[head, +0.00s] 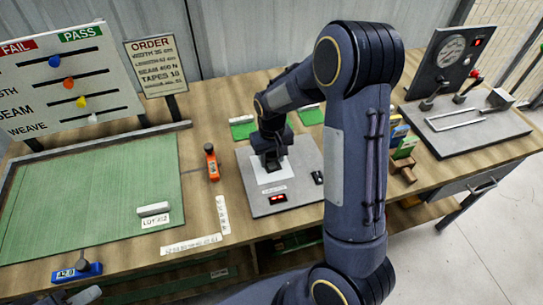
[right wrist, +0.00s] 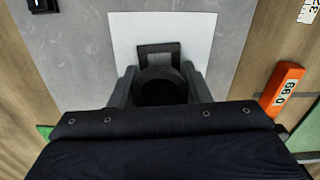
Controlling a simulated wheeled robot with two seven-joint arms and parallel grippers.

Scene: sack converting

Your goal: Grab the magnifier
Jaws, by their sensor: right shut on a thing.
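The magnifier (right wrist: 158,50) is a small black piece with a square frame foot and a round dark body. In the right wrist view it is over a white sheet (right wrist: 205,35) on a grey plate. My right gripper (right wrist: 160,90) is shut on its round body, one finger on each side. In the head view my right gripper (head: 270,160) points down over the same white sheet (head: 268,172) and mostly hides the magnifier. I cannot tell whether the foot touches the sheet. My left gripper does not clearly show.
The grey plate (head: 311,190) lies on the wooden table. An orange device (head: 212,163) stands left of it, with a green mat (head: 90,200) farther left. Small blocks (head: 403,148) stand right of my arm. A gauge unit (head: 450,55) is at the far right.

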